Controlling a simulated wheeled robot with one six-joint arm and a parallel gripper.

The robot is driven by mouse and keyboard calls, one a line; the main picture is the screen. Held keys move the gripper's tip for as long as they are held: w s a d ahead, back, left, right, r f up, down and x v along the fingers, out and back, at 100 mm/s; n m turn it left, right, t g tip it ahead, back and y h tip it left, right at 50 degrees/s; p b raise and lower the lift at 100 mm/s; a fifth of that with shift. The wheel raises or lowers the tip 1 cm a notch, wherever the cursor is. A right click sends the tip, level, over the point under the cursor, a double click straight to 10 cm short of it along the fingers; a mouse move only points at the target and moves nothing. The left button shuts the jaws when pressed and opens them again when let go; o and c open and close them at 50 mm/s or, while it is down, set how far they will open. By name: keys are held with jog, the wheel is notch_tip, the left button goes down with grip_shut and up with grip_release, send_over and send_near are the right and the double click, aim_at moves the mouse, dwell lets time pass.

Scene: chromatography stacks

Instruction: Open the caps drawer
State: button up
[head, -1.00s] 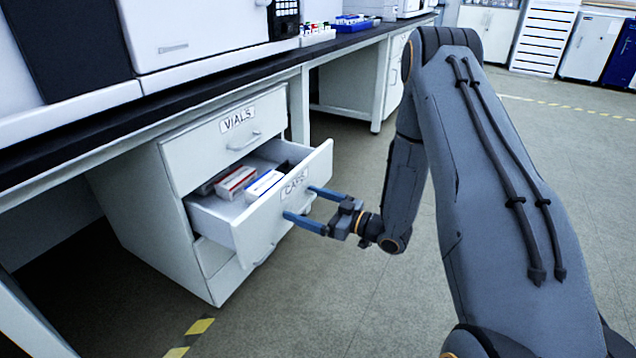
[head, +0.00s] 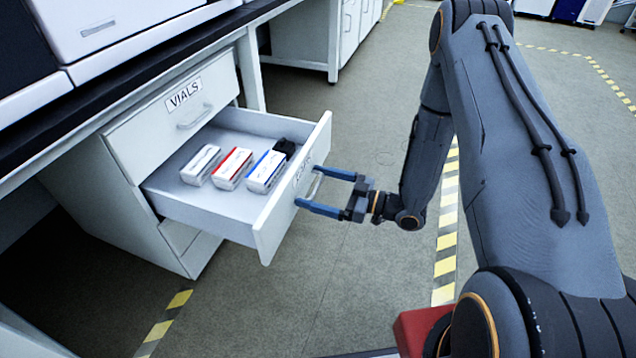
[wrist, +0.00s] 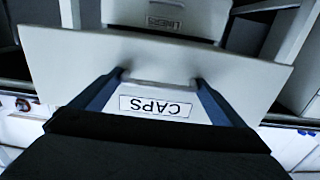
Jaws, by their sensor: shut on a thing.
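The caps drawer (head: 272,228) is pulled well out of the white cabinet, and its inside shows in the head view. Its front panel, with an upside-down CAPS label (wrist: 155,107), fills the middle of the wrist view. My gripper (head: 309,187) is at the front of this drawer, its two blue fingers at either end of the bar handle (wrist: 155,82). It is shut on the handle. In the head view the handle shows only partly between the fingers.
Inside the drawer lie a white box (head: 201,165), a red-striped box (head: 232,168), a blue-striped box (head: 265,171) and a dark item (head: 285,147). The shut VIALS drawer (head: 165,125) is above. Floor in front is clear.

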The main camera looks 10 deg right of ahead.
jog(key=o, duration=1.2)
jog(key=shift+f, duration=0.1)
jog(key=p+v, duration=0.1)
jog(key=v, duration=0.7)
jog(key=shift+a+p, duration=0.1)
jog(key=shift+p, duration=0.2)
